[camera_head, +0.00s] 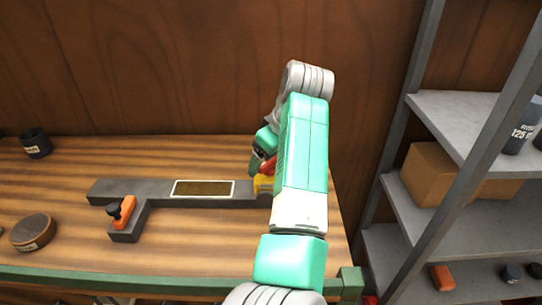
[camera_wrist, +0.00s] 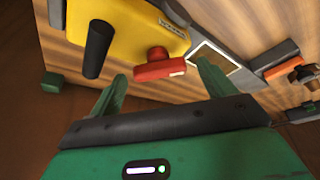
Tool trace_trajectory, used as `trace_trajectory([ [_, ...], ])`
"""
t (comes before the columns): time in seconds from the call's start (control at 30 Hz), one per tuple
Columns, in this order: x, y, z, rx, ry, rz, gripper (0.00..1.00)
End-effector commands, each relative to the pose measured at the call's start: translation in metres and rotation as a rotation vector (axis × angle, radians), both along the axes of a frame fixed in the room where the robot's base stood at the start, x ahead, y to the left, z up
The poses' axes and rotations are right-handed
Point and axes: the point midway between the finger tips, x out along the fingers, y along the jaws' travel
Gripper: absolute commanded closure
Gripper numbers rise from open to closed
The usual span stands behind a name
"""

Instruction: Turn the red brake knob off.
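The red brake knob (camera_wrist: 160,68) sits on the side of a yellow housing (camera_wrist: 120,28) in the wrist view. It has a round hub and a flat red bar. A black cylindrical handle (camera_wrist: 98,48) sticks out of the same housing. My gripper (camera_wrist: 163,74) is open, and the knob shows between its two green fingertips with a gap on each side. I cannot tell how far the tips are from it in depth. In the head view my arm hides most of the yellow housing (camera_head: 263,185), and only a bit of red (camera_head: 268,165) shows beside my gripper (camera_head: 260,158).
A dark grey bar (camera_head: 140,188) with a framed plate (camera_head: 204,189) and an orange-and-black lever (camera_head: 124,210) lies on the wooden bench (camera_head: 90,158). A black cup (camera_head: 36,142) and a round tin (camera_head: 34,232) stand at left. A metal shelf (camera_head: 470,120) stands at right.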

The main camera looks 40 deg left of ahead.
Motion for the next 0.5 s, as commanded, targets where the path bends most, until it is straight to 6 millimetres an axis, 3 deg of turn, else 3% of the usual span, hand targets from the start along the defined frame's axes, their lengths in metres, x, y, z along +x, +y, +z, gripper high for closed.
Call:
trace_trajectory([
  [0.2,0.001,-0.003,0.005,0.001,-0.002,-0.001,0.18],
  [0.5,-0.001,-0.024,0.058,0.002,-0.003,-0.001,0.18],
])
